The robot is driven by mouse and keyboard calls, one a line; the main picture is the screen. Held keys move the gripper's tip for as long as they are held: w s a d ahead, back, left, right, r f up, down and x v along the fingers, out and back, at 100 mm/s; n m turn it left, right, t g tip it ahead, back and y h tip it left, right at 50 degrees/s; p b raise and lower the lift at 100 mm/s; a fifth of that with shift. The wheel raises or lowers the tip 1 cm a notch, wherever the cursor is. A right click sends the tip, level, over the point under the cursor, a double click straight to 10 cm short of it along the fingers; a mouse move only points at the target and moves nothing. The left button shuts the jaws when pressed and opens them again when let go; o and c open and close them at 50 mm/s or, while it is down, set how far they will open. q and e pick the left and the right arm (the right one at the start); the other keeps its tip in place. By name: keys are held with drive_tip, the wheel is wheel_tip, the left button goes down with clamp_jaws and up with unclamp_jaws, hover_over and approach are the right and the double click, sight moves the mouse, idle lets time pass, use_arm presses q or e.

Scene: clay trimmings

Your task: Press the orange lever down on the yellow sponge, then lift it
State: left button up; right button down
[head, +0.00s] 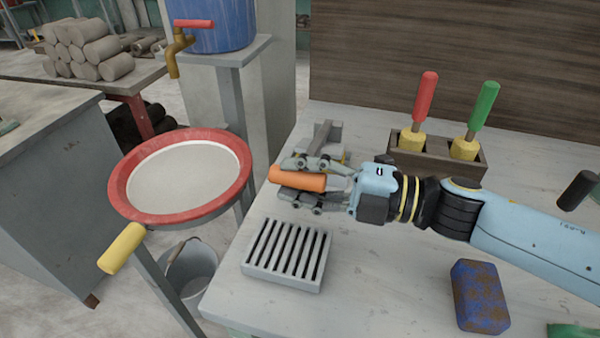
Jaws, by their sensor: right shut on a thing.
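The orange lever handle (299,179) lies between the fingers of my right gripper (297,184), which is shut on it. The handle is roughly level, above the back left part of the grey table. Behind the gripper is a grey metal piece (322,133), partly hidden, which may belong to the lever. A little yellow shows just behind the upper finger; it may be the yellow sponge, but the gripper hides most of it. I cannot tell whether the lever touches it. My left gripper is not in view.
A slotted grey rack (287,256) sits in front of the gripper. A wooden holder (436,163) with red- and green-handled tools stands behind my right arm. A blue-brown block (480,296) lies at front right. A red-rimmed basin (118,180) stands left of the table, beyond its edge.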

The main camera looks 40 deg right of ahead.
drive_tip(key=c, duration=1)
unclamp_jaws()
drive_tip(key=shift+c, duration=0.2)
drive_tip(key=shift+s, duration=0.15)
drive_tip(key=v, duration=1.1)
drive_tip(key=shift+s+d, duration=0.25)
drive_tip(key=shift+s, duration=0.1)
